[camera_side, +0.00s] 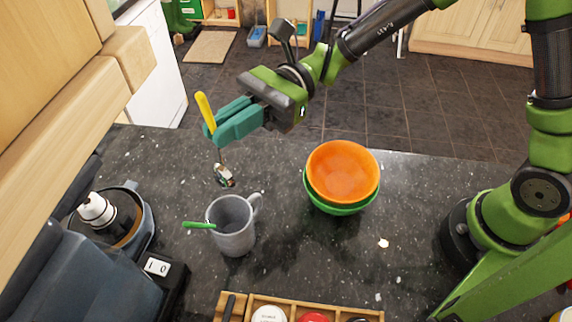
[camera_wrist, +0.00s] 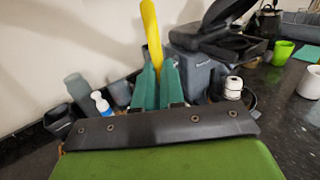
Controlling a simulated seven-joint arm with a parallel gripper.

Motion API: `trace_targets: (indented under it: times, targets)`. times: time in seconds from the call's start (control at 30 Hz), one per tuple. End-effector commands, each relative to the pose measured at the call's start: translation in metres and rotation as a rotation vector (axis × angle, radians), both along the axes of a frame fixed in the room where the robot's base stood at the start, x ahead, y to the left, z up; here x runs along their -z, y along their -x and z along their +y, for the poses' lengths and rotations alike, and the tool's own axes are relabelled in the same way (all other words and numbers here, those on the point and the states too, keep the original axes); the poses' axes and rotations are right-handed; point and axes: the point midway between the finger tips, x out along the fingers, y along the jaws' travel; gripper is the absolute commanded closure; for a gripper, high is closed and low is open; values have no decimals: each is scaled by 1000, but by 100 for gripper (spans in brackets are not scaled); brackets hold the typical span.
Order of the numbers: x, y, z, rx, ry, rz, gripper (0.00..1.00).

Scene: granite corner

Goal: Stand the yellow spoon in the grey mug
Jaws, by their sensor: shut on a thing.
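My gripper (camera_side: 213,136) has teal fingers shut on the yellow spoon (camera_side: 205,112). The spoon's yellow handle stands up above the fingers, slightly tilted. A thin stem and a small shiny end (camera_side: 223,176) hang below them, over the counter. In the wrist view, the yellow handle (camera_wrist: 151,32) rises from between the fingertips (camera_wrist: 157,75). The grey mug (camera_side: 236,238) stands upright on the counter, nearer the side camera than my gripper and lower. The spoon is apart from the mug.
Orange and green nested bowls (camera_side: 343,172) stand right of the mug. A wooden tray (camera_side: 345,313) lies at the near edge. A dark appliance (camera_side: 110,270) and a number block (camera_side: 157,266) are at left. Dark speckled counter (camera_side: 285,240) is clear between mug and bowls.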

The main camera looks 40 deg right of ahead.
Motion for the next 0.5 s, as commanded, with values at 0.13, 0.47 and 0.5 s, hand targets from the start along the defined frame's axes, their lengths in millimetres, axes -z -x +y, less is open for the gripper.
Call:
trace_targets:
  times: [0.13, 0.47, 0.5]
  targets:
    - [11, 0, 0, -1, 1, 3, 100]
    - [34, 0, 0, -1, 0, 2, 100]
    - [37, 0, 0, -1, 0, 2, 100]
